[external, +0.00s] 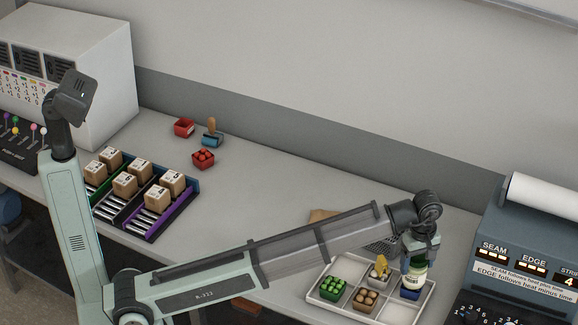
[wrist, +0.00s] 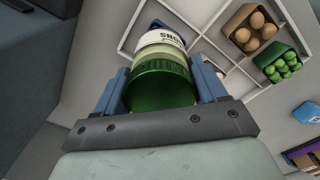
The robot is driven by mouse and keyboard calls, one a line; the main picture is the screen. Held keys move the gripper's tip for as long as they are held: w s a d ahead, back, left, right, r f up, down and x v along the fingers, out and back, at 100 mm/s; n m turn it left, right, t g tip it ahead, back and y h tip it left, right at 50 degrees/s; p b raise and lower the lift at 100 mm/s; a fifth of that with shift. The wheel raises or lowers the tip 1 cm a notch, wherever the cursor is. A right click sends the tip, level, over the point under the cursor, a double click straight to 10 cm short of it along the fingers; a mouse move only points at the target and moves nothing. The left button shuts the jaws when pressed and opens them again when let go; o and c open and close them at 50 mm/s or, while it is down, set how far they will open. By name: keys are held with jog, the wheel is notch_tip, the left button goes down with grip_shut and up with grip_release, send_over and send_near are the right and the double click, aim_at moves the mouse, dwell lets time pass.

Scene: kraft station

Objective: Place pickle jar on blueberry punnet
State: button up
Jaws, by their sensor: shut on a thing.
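The pickle jar (wrist: 162,75) has a green lid and a pale label, and it sits between the two fingers of my gripper (wrist: 163,88), which is shut on it. In the external view, the jar (external: 415,278) hangs below my gripper (external: 420,262) at the right part of the white tray. A dark blue punnet (external: 410,294), likely the blueberry punnet, shows directly under the jar. Its blue edge also shows beyond the jar in the wrist view (wrist: 160,24). Its contents are hidden. I cannot tell whether jar and punnet touch.
The divided white tray (external: 399,313) also holds a green punnet (external: 333,288), a brown punnet of eggs (external: 366,298) and a pale item with a yellow top (external: 380,269). A grey-blue machine (external: 530,245) stands close at right.

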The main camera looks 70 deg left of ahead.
jog(key=o, duration=1.4)
jog(key=shift+o, duration=0.2)
notch_tip(320, 180, up, 12)
jog(key=shift+r, duration=0.2)
